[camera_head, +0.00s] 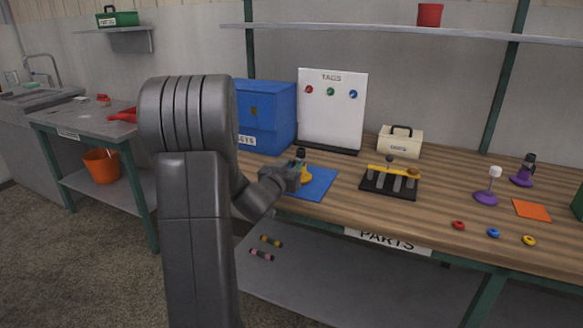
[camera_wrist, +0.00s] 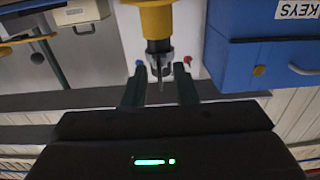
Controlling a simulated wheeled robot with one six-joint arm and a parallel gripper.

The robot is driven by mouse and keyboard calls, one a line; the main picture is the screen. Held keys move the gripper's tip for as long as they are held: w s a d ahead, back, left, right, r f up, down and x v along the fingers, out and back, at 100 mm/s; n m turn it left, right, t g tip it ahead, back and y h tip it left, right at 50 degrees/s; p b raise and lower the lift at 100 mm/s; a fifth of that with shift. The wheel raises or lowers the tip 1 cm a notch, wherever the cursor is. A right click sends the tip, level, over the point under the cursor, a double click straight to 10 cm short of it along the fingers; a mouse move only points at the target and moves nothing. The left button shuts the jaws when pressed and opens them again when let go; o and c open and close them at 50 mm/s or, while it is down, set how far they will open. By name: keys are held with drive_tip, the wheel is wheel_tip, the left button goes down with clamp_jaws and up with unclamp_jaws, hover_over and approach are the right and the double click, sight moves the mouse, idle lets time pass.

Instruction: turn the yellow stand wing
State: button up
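The yellow stand (camera_head: 306,178) stands upright on a blue mat (camera_head: 318,187) on the workbench, with a dark top. In the wrist view, which looks upside down, the yellow stand (camera_wrist: 152,20) comes in from the top edge. My gripper (camera_wrist: 160,88) is open, with one finger on each side of the wing's line and visible gaps to both. In the head view my gripper (camera_head: 294,180) is beside the stand and covers part of it. I cannot tell whether it touches the stand.
A blue KEYS cabinet (camera_head: 262,115) and a white TAGS board (camera_head: 332,105) stand behind the mat. A black rack (camera_head: 390,186) with a yellow bar is to the right. Purple stands (camera_head: 486,197) and several small rings (camera_head: 493,233) are farther right.

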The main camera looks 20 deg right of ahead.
clamp_jaws()
